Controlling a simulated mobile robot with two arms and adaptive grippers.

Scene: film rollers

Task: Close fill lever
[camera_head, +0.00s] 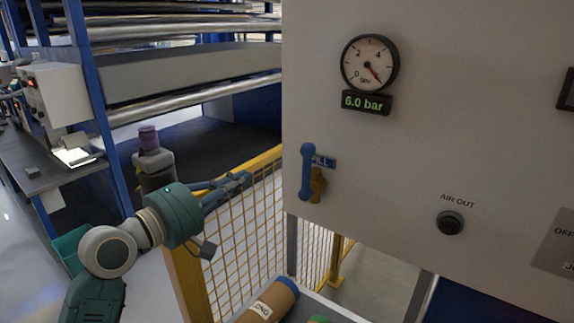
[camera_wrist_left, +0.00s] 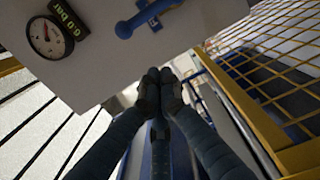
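The blue fill lever (camera_head: 306,172) stands upright on a brass valve (camera_head: 317,186) near the left edge of the white panel. It partly covers the blue FILL label (camera_head: 326,162). In the left wrist view the lever (camera_wrist_left: 138,18) shows at the top, beyond the fingertips. My left gripper (camera_head: 245,179) is left of the lever, apart from it, in front of the yellow fence. In the left wrist view its fingertips (camera_wrist_left: 160,86) are together with nothing seen between them. My right gripper is not in view.
A gauge (camera_head: 370,63) above a 6.0 bar display (camera_head: 366,102) is on the panel (camera_head: 460,120). A black AIR OUT port (camera_head: 450,222) is lower right. A yellow mesh fence (camera_head: 245,225) stands beside the panel. A brown cylinder (camera_head: 270,300) lies below.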

